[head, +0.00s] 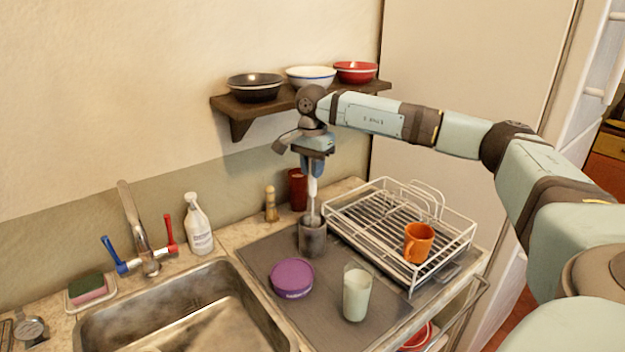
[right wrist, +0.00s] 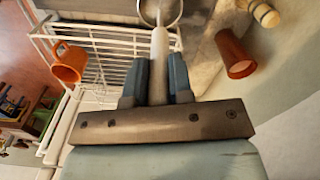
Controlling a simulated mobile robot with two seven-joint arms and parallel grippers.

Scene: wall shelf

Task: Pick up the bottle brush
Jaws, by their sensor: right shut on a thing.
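The bottle brush (head: 312,188) has a white handle and stands upright, its lower end inside a grey metal cup (head: 312,237) on the dark counter mat. My right gripper (head: 313,167) points down from above and is shut on the upper part of the brush handle. In the right wrist view the white handle (right wrist: 159,50) sits between the two blue fingers of the gripper (right wrist: 158,80), and its far end reaches into the round cup (right wrist: 160,12). The brush head is hidden in the cup. My left gripper is not in view.
A white wire dish rack (head: 385,225) with an orange mug (head: 418,242) stands right of the cup. A dark red cup (head: 297,189) and a wooden pepper mill (head: 270,204) stand behind. A purple tub (head: 292,278) and a glass (head: 357,293) are in front. A shelf (head: 240,106) with bowls hangs above.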

